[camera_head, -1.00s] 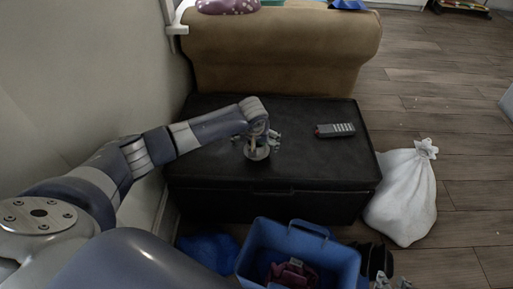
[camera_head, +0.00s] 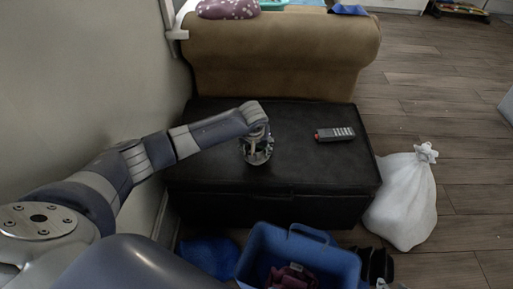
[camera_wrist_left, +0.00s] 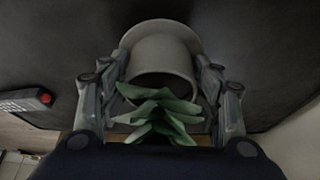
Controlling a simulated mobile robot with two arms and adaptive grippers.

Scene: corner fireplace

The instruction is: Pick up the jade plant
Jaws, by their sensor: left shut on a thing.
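The jade plant (camera_wrist_left: 160,108) shows in the left wrist view as green pointed leaves in a pale grey round pot (camera_wrist_left: 160,48). My left gripper (camera_head: 257,158) is low over the black chest top in the head view. In the left wrist view its two fingers (camera_wrist_left: 160,92) stand on both sides of the pot, shut on it. In the head view the plant is mostly hidden by the gripper. Whether the pot touches the chest is hard to tell. A small bit of metal at the bottom edge may be my right gripper (camera_head: 381,283); its fingers are not clear.
A black chest (camera_head: 312,172) bears a remote control (camera_head: 335,134) to the right of my left gripper. A tan padded seat (camera_head: 280,58) stands behind it. A white bag (camera_head: 402,205) stands to the right, and a blue bin (camera_head: 330,262) is in front.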

